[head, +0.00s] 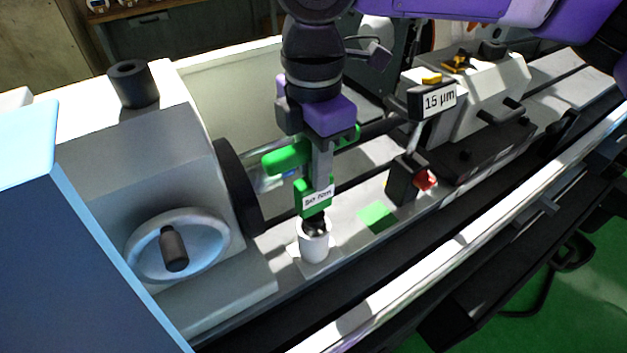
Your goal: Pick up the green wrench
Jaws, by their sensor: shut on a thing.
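The green wrench (287,157) shows as a green bar across my gripper's jaws. A green block with a white label (314,197), its text too small to read surely, sits just below and looks like part of the same tool. Its dark lower end meets the top of a white cylindrical holder (314,244); whether it is still inside I cannot tell. My gripper (321,172) points down from above and is shut on the green wrench. The jaws hide part of the bar.
A grey headstock with a handwheel (177,244) stands close on the left. A gauge labelled 15 µm (432,101) stands right of my gripper. A green patch (377,216) lies on the machine bed. A white tailstock unit (490,90) stands farther right.

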